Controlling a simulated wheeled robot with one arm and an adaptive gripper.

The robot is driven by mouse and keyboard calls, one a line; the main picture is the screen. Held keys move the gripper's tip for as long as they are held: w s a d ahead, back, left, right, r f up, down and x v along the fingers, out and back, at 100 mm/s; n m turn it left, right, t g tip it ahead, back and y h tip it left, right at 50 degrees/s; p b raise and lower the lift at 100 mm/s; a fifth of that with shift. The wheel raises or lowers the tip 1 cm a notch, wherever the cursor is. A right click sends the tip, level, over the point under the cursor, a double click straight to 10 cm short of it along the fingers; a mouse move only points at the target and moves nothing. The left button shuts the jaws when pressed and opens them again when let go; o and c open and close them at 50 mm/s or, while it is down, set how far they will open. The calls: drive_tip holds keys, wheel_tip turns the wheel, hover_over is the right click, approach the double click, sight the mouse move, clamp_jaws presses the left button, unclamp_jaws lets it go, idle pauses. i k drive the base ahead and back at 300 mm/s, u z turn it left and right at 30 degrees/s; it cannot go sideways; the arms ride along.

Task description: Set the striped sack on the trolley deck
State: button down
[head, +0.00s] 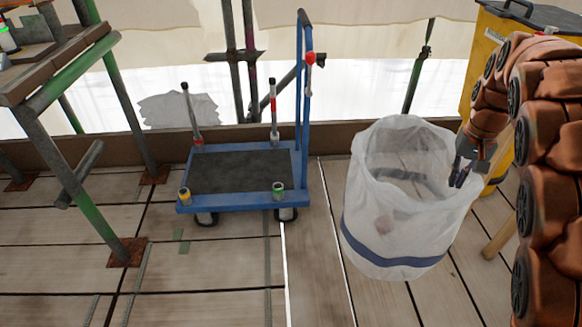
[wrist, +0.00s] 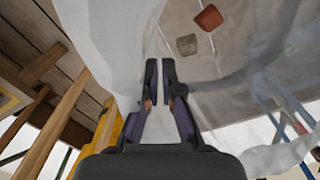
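The striped sack (head: 393,225) is a translucent white, open-topped bag with a blue band low on its side. It is upright on the planks right of the trolley; whether its base touches them is unclear. My gripper (head: 459,181) is at the sack's right rim. In the wrist view, my gripper's fingers (wrist: 161,68) are close together with the sack's wall (wrist: 105,50) pinched between them. The trolley deck (head: 240,172) is a dark, bare panel in a blue frame, left of the sack.
A blue trolley handle (head: 303,90) rises at the deck's back right. Short posts (head: 190,115) stand at its corners. Scaffold poles (head: 120,100) are at the left, and a yellow bin (head: 500,35) stands behind my arm. Inside the sack are a reddish block (wrist: 208,17) and a grey block (wrist: 187,45).

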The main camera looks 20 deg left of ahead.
sight(238, 170)
drive_tip(key=u, duration=0.65)
drive_tip(key=i, duration=0.55)
drive_tip(key=u, duration=1.2)
drive_tip(key=i, duration=1.05)
drive_tip(key=u, duration=0.35)
